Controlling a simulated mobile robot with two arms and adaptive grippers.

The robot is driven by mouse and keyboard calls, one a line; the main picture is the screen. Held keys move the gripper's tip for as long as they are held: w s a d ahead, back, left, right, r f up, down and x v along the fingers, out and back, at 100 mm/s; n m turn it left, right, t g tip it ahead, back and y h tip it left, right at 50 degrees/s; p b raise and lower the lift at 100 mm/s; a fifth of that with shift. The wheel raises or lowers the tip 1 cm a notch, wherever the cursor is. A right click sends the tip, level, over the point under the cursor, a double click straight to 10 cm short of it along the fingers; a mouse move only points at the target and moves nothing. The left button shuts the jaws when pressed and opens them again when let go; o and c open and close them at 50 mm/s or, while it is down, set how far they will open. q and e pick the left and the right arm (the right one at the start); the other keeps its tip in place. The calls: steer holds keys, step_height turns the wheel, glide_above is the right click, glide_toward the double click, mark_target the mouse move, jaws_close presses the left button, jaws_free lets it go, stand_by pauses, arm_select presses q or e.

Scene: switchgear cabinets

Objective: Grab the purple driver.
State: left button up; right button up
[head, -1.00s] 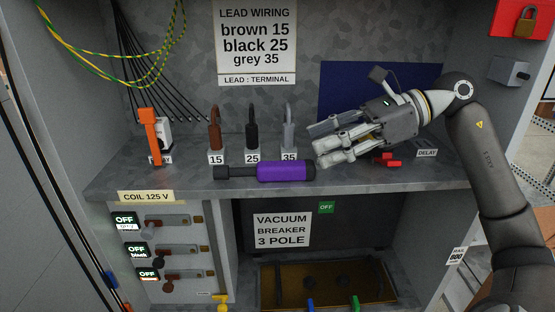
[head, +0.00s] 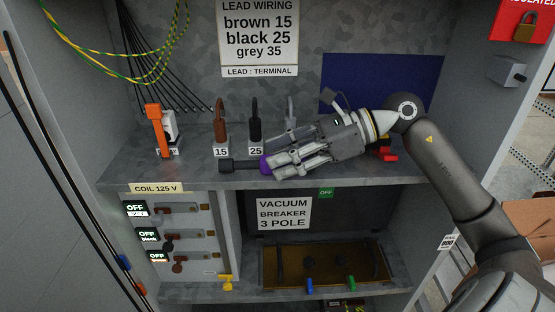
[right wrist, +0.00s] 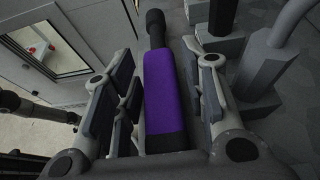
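The purple driver (head: 241,166) lies on the cabinet shelf in the head view, its black end pointing left. My right gripper (head: 273,157) covers most of its purple handle there. In the right wrist view the purple driver (right wrist: 167,95) lies lengthwise between the fingers of my right gripper (right wrist: 160,85). The fingers are open, one side on each side of the handle. A gap shows on the left; the right finger is very close, and I cannot tell whether it touches. My left gripper is not in view.
Brown (head: 221,122) and black (head: 255,120) lead terminals stand behind the driver, with a grey one (head: 290,110) partly hidden by my gripper. An orange-handled part (head: 155,128) stands farther left. Small red pieces (head: 388,156) lie right of my gripper. The shelf's left front is clear.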

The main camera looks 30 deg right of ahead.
steer(key=c, duration=0.8)
jaws_close()
steer(key=shift+r, duration=0.15)
